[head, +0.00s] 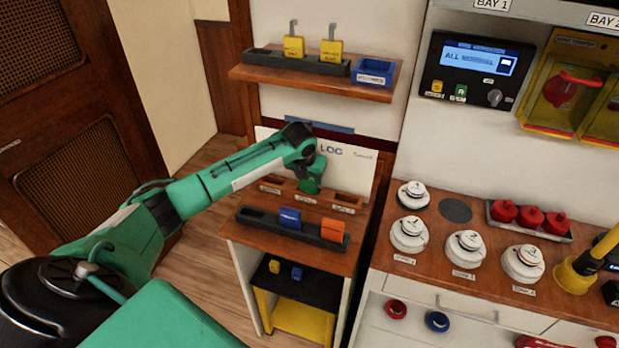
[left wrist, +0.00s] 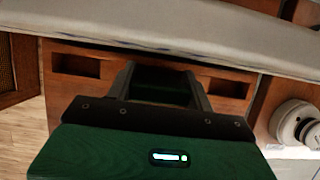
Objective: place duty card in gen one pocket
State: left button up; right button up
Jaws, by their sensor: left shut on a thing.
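My left gripper (head: 309,186) is over the sloped wooden panel at the back of the small stand. It is shut on a dark green card (left wrist: 162,86), presumably the duty card, seen between its fingers in the left wrist view. The panel has a row of pockets with small labels I cannot read. The left pocket (head: 270,187) and right pocket (head: 346,203) look empty. The left wrist view also shows the left pocket (left wrist: 76,66) and right pocket (left wrist: 224,87). The gripper covers the middle pocket, and I cannot tell whether the card is inside it. My right gripper is out of view.
A dark rack (head: 262,217) in front holds a blue card (head: 290,218) and orange cards (head: 332,230). A white LOG board (head: 345,165) stands close behind. A shelf (head: 250,73) hangs above. The counter (head: 440,245) at right carries white knobs.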

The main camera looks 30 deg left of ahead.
pick_arm(q)
jog(key=shift+f, duration=0.6)
jog(key=shift+w+a+f+p, duration=0.1)
jog(key=shift+w+f+p, duration=0.1)
jog(key=shift+p, duration=0.2)
jog(key=shift+f, duration=0.15)
jog(key=o, duration=1)
jog(key=shift+f, duration=0.1)
jog(key=shift+c, duration=0.2)
